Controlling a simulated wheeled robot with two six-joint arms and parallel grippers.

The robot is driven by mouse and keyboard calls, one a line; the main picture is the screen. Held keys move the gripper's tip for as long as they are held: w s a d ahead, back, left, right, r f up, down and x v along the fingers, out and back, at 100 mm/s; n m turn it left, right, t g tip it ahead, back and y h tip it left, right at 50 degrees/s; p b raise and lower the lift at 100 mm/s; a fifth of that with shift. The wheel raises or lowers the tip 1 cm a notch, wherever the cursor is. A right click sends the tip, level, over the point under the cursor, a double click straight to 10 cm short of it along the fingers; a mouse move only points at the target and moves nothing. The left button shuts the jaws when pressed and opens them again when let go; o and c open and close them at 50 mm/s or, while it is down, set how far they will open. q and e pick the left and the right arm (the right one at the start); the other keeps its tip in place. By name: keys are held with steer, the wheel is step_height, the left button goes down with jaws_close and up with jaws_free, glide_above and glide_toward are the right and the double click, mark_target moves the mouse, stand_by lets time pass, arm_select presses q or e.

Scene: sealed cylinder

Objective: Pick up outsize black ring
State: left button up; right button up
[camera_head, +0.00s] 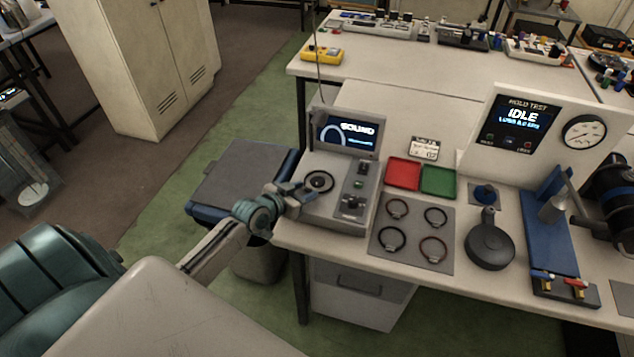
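Several rings lie flat and apart on a grey mat (412,262) on the bench. The front left ring (404,238) looks black and slightly larger than the two back rings. The front right ring (446,249) is reddish brown and about as large or larger. The back left ring (397,200) looks brownish and the back right ring (435,207) dark. I cannot tell for sure which is the outsize one. My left gripper (303,194) is at the left edge of the sound tester, away from the mat. Its fingers are too small to read. My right gripper is out of view.
The sound tester (340,205), with a dark round seat, stands between my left gripper and the mat. Red (404,173) and green (439,181) trays lie behind the mat. A dark round pan-like object (490,247) and a blue fixture (548,245) stand to the right.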

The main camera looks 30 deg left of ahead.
arm_select(q)
jaws_close()
